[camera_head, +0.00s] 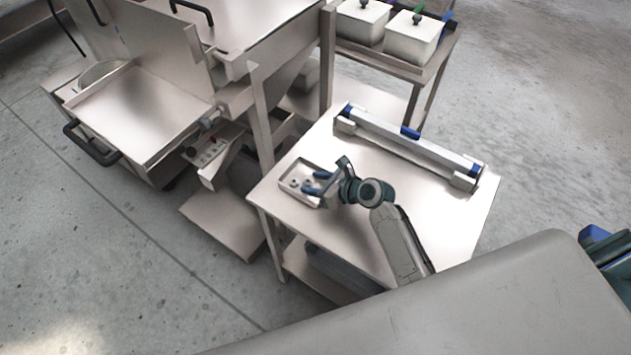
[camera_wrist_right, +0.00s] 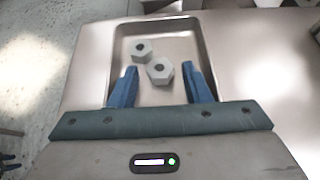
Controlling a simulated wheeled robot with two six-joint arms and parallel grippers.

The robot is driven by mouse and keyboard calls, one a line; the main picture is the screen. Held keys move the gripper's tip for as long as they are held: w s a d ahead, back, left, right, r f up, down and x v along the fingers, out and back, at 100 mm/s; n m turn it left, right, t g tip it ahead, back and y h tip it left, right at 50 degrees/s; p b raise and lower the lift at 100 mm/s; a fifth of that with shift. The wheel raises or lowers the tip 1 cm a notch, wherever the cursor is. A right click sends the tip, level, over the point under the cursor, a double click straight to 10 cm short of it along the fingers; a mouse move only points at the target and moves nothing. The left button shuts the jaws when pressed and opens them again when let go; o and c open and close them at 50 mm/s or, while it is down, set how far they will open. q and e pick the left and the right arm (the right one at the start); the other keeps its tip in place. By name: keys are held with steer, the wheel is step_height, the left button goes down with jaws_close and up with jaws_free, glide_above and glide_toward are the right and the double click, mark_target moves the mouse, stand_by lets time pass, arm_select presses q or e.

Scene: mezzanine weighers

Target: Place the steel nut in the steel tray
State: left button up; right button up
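The steel tray (camera_head: 290,192) is a shallow rectangular tray at the left corner of the steel table. It also shows in the right wrist view (camera_wrist_right: 190,28). Two grey hexagonal nuts lie inside it: one farther back (camera_wrist_right: 141,49) and one nearer (camera_wrist_right: 160,71), close together or touching. My right gripper (camera_head: 314,182) is over the tray, its blue fingers open on either side of the nearer nut. No contact with that nut shows, and the fingers' height above it is hard to tell.
A long steel bar-like fixture (camera_head: 405,145) with blue parts lies along the table's back edge. The table top (camera_head: 440,215) between it and my arm is clear. A large steel machine stands left of the table. Lidded boxes (camera_head: 412,38) sit on a stand behind.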

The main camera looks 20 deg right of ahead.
steer(key=shift+r, duration=0.2)
steer(key=b+v, duration=0.1)
steer(key=v, duration=1.1)
steer(key=shift+s, duration=0.1)
steer(key=shift+f, duration=0.1)
stand_by(1.1)
